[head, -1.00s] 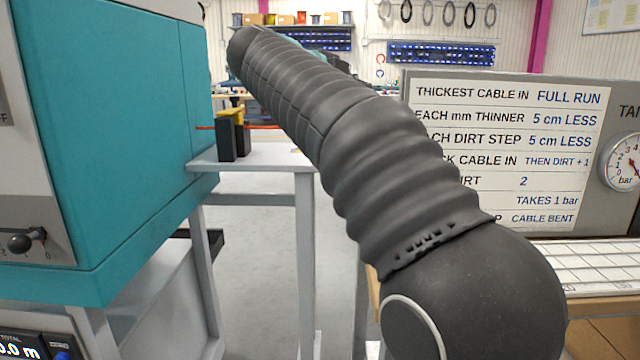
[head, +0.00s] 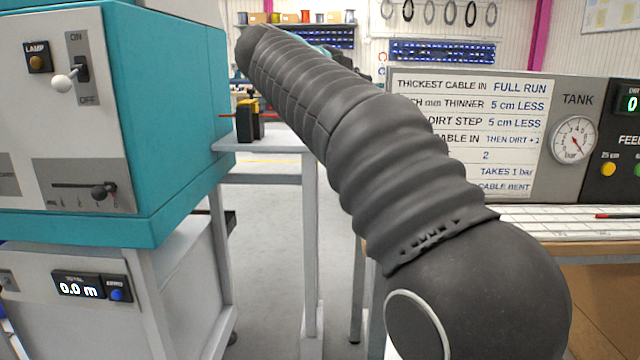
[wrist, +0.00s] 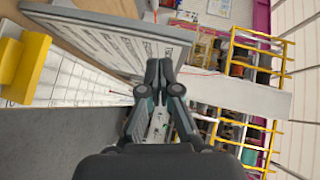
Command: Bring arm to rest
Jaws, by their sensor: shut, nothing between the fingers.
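My black, ribbed-sleeved arm (head: 390,150) crosses the middle of the head view, from the lower right up to the upper left. It stretches out over the gap between the teal machine and the sign panel. My gripper is hidden in the head view. In the wrist view my gripper (wrist: 159,70) is shut, its fingertips together and with nothing between them. It shows in front of the edge of the grey panel and the shelving behind, apparently touching nothing.
The teal machine (head: 180,120) with lamp and lever stands at left, above a counter reading 0.0 m. A pale stand (head: 275,140) bears a black-and-yellow device (head: 246,120). At right is a sign panel (head: 470,130) with a tank gauge (head: 574,139). Grey floor shows between.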

